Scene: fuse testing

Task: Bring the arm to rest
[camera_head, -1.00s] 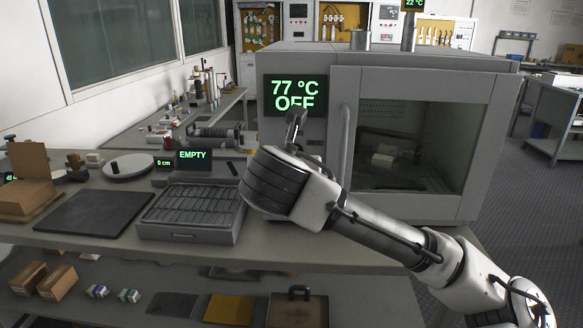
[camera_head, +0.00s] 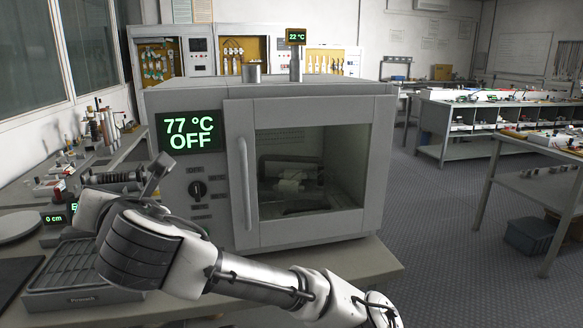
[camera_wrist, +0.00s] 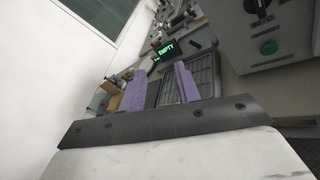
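My arm reaches in from the lower right of the head view, with my gripper (camera_head: 155,172) raised in front of the oven's left side. In the wrist view its two purple fingers (camera_wrist: 157,82) stand apart with nothing held between them. The grey oven (camera_head: 310,92) has its door shut, and its display (camera_head: 189,134) reads 77 °C OFF. Through the door window a pale object inside is visible but unclear. The gripper appears apart from the oven; its fingertips are partly hidden by the wrist in the head view.
A slotted grey tray (camera_head: 62,298) lies on the bench below my gripper. A display reading EMPTY (camera_wrist: 168,48) stands behind it. A round white plate (camera_head: 18,226) is at the left. Workbenches (camera_head: 470,145) stand at the right, with open floor (camera_head: 430,240) between.

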